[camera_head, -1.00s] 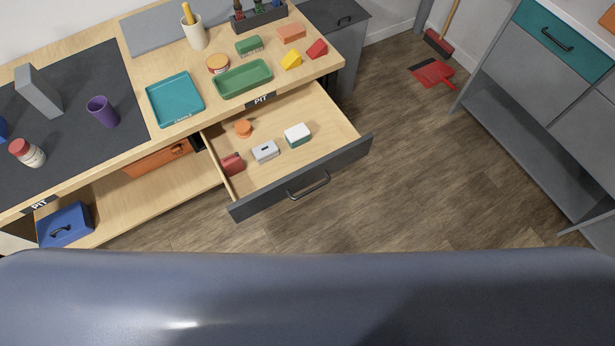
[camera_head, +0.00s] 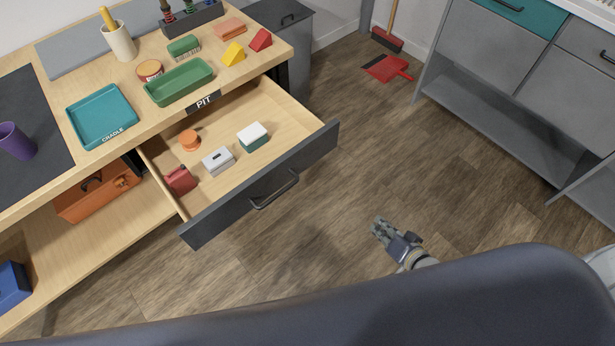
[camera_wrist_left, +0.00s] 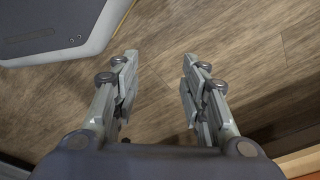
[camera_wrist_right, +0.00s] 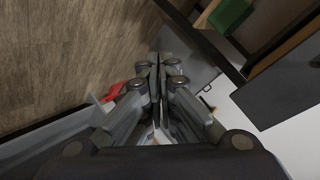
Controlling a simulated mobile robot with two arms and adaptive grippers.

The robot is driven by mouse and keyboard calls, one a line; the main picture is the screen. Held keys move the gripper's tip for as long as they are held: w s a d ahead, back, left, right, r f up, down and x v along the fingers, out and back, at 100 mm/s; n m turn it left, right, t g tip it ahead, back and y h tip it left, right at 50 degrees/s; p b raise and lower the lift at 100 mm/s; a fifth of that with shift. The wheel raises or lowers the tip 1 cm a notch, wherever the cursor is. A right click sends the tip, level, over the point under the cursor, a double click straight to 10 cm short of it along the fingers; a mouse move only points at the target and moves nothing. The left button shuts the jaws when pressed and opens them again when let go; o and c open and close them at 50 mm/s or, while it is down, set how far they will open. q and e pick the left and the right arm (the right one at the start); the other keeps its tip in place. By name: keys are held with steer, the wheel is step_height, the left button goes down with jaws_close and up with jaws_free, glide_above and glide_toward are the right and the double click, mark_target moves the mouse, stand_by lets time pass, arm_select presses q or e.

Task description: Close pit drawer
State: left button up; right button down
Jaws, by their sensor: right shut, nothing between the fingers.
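The pit drawer (camera_head: 315,141) stands pulled out from under the wooden bench, with a dark front and a black bar handle (camera_head: 274,190). Inside lie an orange round piece (camera_head: 189,140), a grey box (camera_head: 218,160), a white and green block (camera_head: 253,136) and a red item (camera_head: 180,180). My right gripper (camera_head: 379,229) is shut and empty, over the floor to the right of the drawer front, apart from it. It also shows shut in the right wrist view (camera_wrist_right: 158,62). My left gripper (camera_wrist_left: 160,62) is open and empty above the floor, outside the head view.
On the bench (camera_head: 150,124) are a teal tray (camera_head: 78,132), a green tray (camera_head: 180,85) and several small blocks. An orange toolbox (camera_head: 97,196) sits on the shelf below. Grey cabinets (camera_head: 478,45) stand at the right. The floor before the drawer is clear.

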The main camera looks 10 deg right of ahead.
steer(key=w+a+r+m+t+y+b, duration=0.35)
steer(key=a+r+b, duration=0.3)
steer(key=r, duration=0.25)
steer(key=m+t+y+b, duration=0.1)
steer(key=m+y+b, duration=0.1)
steer(key=y+b, duration=0.15)
glide_toward(300, 155)
steer(key=shift+h, duration=0.4)
steer(key=x, duration=0.6)
steer(key=shift+s+a+r+b, duration=0.1)
steer(key=shift+r+b, duration=0.05)
steer(key=shift+b, duration=0.15)
steer(key=shift+w+a, duration=0.25)
steer(key=shift+w, duration=0.15)
arm_select(q)
steer(key=w+d+r, duration=0.1)
steer(key=w+r, duration=0.1)
steer(key=w, duration=0.4)
steer(key=shift+w+r+t, duration=0.15)
steer(key=shift+w+t, duration=0.15)
steer(key=shift+t, duration=0.1)
steer(key=shift+s, duration=0.1)
arm_select(e)
steer(key=shift+w+a, duration=0.1)
steer(key=shift+w, duration=0.05)
